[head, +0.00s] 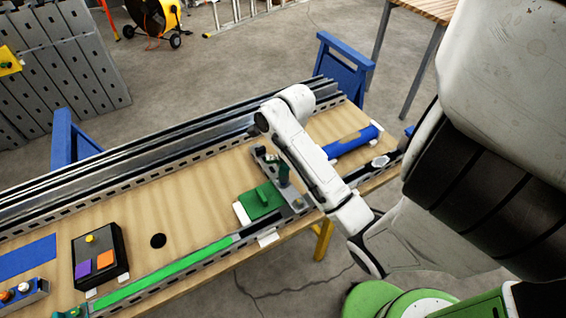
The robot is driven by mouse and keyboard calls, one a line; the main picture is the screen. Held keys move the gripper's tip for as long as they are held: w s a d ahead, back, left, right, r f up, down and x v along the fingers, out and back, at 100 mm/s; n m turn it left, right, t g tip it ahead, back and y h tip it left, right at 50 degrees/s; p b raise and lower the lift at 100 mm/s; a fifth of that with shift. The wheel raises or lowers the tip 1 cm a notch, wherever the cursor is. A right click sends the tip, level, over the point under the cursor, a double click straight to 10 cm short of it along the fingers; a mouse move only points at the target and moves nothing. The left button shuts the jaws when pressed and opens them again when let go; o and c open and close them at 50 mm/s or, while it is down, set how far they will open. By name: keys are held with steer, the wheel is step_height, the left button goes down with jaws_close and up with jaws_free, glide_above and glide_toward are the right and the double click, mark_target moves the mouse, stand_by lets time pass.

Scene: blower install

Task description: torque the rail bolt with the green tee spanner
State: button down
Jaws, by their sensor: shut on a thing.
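My white arm crosses the workbench from the right. The rail bolt cannot be made out.
A green block (263,199) sits on the wooden bench top (195,200). A blue cylinder (352,142) lies right of the arm. A black button box (99,258) and a green strip (165,271) are at the left front. Blue posts stand beyond the bench.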

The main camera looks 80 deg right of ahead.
steer(key=shift+r+p, duration=0.7)
steer(key=shift+r, duration=0.2)
steer(key=shift+d+r, duration=0.2)
steer(key=shift+r, duration=0.7)
steer(key=shift+a+r, duration=0.15)
steer(key=shift+a, duration=0.1)
